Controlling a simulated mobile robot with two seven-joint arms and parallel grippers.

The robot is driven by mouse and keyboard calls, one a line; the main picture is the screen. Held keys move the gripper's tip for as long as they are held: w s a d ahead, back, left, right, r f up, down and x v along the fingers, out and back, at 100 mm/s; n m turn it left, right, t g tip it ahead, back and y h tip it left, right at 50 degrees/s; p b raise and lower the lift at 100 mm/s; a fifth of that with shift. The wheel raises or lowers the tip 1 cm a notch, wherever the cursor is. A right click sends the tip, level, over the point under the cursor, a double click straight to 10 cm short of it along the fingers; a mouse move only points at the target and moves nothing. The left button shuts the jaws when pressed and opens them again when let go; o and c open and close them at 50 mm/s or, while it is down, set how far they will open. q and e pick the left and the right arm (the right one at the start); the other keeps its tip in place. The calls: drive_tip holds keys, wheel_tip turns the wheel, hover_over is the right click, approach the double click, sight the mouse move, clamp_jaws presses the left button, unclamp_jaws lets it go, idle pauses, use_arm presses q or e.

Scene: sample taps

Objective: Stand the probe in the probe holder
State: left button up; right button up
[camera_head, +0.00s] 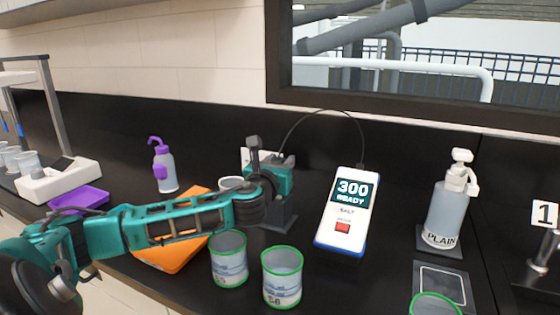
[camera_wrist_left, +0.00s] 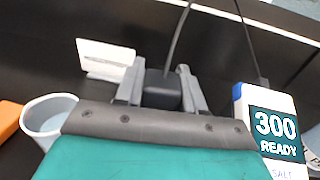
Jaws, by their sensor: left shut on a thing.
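My left gripper (camera_head: 268,160) is above the black bench, left of the salt meter, and is shut on the probe. In the left wrist view the probe's dark block-shaped top (camera_wrist_left: 162,88) sits between the grey fingers, with its cable rising from it. The probe's lower part is hidden. A dark grey stand (camera_head: 281,216), which looks like the probe holder, is directly below the gripper and partly covered by my arm. I cannot tell whether the probe touches it. The meter (camera_head: 342,212), reading "300 READY", also shows in the left wrist view (camera_wrist_left: 275,130).
Two green-rimmed beakers (camera_head: 229,259) (camera_head: 282,277) stand in front of the stand. A white cup (camera_head: 231,183) and an orange pad (camera_head: 168,254) are left. A purple-topped bottle (camera_head: 165,170) stands behind my arm. A "PLAIN" pump bottle (camera_head: 447,210) is right.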

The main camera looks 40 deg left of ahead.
use_arm(q)
drive_tip(key=shift+f, duration=0.5)
drive_tip(key=o, duration=1.1)
drive_tip(key=shift+c, duration=0.2)
drive_tip(key=shift+o, duration=0.3)
drive_tip(key=o, duration=0.5)
drive_tip(key=shift+o, duration=0.2)
drive_tip(key=shift+s+r, duration=0.1)
drive_tip(key=shift+s, duration=0.05)
